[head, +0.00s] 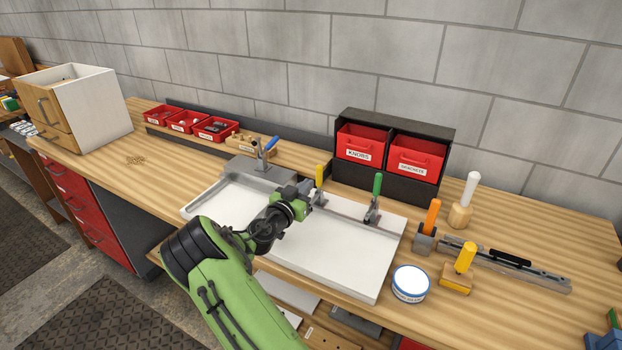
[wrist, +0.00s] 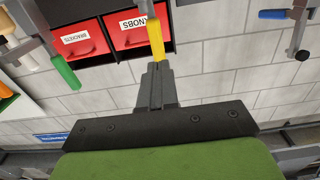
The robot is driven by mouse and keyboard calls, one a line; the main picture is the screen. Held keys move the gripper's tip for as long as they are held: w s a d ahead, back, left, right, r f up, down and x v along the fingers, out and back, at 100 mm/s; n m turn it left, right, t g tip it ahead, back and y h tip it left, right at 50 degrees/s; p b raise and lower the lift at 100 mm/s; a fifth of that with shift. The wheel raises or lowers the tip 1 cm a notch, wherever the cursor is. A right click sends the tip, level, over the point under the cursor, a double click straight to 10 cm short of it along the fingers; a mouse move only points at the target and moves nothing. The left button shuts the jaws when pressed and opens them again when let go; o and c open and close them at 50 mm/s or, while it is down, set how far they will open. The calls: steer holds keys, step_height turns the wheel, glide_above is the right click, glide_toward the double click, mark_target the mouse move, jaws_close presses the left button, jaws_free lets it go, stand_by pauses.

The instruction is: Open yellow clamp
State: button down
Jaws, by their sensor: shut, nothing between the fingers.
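The yellow clamp (head: 319,174) stands on the back rail of the white board tray, with its yellow handle upright. In the wrist view the yellow handle (wrist: 155,38) is just beyond my fingertips. My gripper (head: 306,188) is shut and empty, close beside the clamp on its left in the head view. In the wrist view my fingers (wrist: 155,78) are together and line up with the handle; I cannot tell whether they touch it. The clamp's lower part is partly hidden by my gripper.
A green-handled clamp (head: 374,188) stands to the right and a blue-handled clamp (head: 268,147) to the left. The white tray (head: 350,262) lies beneath my arm. Red bins (head: 362,146) stand behind. A round tin (head: 410,284) and upright handled tools are at right.

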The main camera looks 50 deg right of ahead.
mark_target(317, 174)
steer(key=x, duration=0.3)
steer(key=shift+w+d, duration=0.15)
steer(key=shift+d, duration=0.2)
